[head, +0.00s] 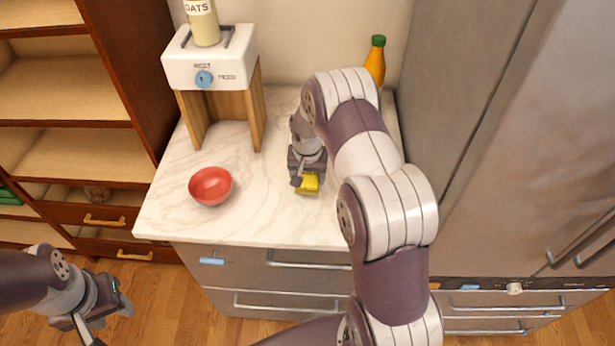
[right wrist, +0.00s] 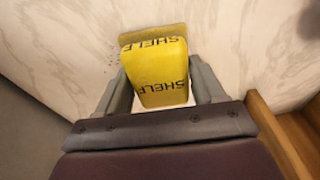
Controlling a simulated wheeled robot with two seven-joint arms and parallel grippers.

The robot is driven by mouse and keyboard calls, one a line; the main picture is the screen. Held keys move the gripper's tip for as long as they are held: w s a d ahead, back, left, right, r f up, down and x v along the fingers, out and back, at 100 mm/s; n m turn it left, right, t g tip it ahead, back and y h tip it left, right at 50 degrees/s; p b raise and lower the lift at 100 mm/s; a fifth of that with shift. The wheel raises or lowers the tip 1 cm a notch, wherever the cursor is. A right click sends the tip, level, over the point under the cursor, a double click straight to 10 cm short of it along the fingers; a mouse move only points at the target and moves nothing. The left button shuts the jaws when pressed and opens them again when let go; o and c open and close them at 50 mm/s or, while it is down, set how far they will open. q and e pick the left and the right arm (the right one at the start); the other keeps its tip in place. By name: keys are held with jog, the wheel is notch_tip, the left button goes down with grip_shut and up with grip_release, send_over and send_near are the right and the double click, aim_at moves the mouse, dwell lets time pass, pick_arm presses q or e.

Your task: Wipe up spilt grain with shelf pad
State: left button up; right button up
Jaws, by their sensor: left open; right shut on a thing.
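The yellow shelf pad (head: 308,183) is on or just above the marble counter (head: 265,215); I cannot tell if it touches. In the right wrist view the pad (right wrist: 158,75), printed SHELF, sits between both fingers. My right gripper (head: 303,176) is shut on it, reaching down over the counter. A few tiny dark specks (right wrist: 113,62) show beside the pad in the right wrist view; they may be grain. No clear grain shows in the head view, where my arm hides part of the counter. My left gripper (head: 108,312) is open and empty, low at the left over the floor.
A red bowl (head: 210,185) stands on the counter's left side. Behind it is a white dispenser (head: 210,68) on wooden legs with an oats container (head: 203,22). An orange bottle (head: 375,62) stands at the back right. A tall steel cabinet (head: 500,120) borders the right.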

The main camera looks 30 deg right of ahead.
aim_at(307, 174)
jog(key=r, duration=0.1)
jog(key=r+p, duration=0.1)
jog(key=shift+w+a+r, duration=0.2)
jog(key=shift+r, duration=0.15)
jog(key=shift+s+d+r+p, duration=0.1)
jog(key=shift+r+p, duration=0.3)
jog(key=shift+p, duration=0.05)
jog(key=shift+f, duration=0.1)
